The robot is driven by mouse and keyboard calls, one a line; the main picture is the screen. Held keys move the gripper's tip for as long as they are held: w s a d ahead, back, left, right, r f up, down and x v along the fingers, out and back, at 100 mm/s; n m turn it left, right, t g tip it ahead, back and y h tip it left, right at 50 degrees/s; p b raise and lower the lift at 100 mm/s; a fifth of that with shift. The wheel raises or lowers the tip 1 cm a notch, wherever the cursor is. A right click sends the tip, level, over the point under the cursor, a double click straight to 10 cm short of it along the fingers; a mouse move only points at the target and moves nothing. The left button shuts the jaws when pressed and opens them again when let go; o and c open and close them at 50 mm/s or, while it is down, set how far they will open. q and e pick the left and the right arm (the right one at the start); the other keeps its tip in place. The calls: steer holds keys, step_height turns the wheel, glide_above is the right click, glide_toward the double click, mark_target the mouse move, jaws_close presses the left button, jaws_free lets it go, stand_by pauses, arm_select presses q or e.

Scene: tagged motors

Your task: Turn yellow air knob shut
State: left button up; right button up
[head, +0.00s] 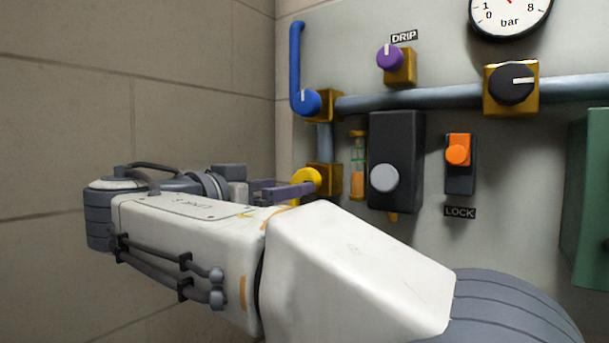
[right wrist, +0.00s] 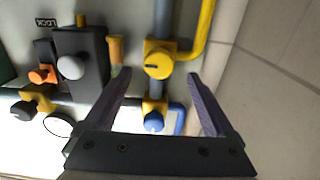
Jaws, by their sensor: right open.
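The yellow air knob (head: 309,176) sits on a brass valve block at the lower left of the wall panel. In the right wrist view, which is upside down, the yellow knob (right wrist: 158,65) faces me with a short dark mark lying roughly level. My right gripper (head: 288,190) is at the knob in the head view, its purple finger partly covering it. In the right wrist view the right gripper (right wrist: 161,75) is open, with the knob lined up between its fingertips and nothing gripped. I cannot tell how deep the fingertips reach. My left gripper is out of view.
A blue knob (head: 307,102) with a blue pipe (head: 296,55) is above. A yellow pipe (right wrist: 203,30) bends beside the yellow knob. A dark box (head: 397,140) with a grey button stands to the right. The bare wall (head: 190,90) is left.

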mark_target(303, 181)
steer(key=p+x, duration=0.1)
steer(key=x, duration=0.3)
steer(key=shift+w+d+r+p, duration=0.1)
steer(key=shift+d+r+p, duration=0.1)
steer(key=shift+p, duration=0.15)
steer(key=shift+w+d+f, duration=0.2)
steer(key=shift+w+d, duration=0.05)
steer(key=shift+w, duration=0.2)
steer(key=c, duration=1.4)
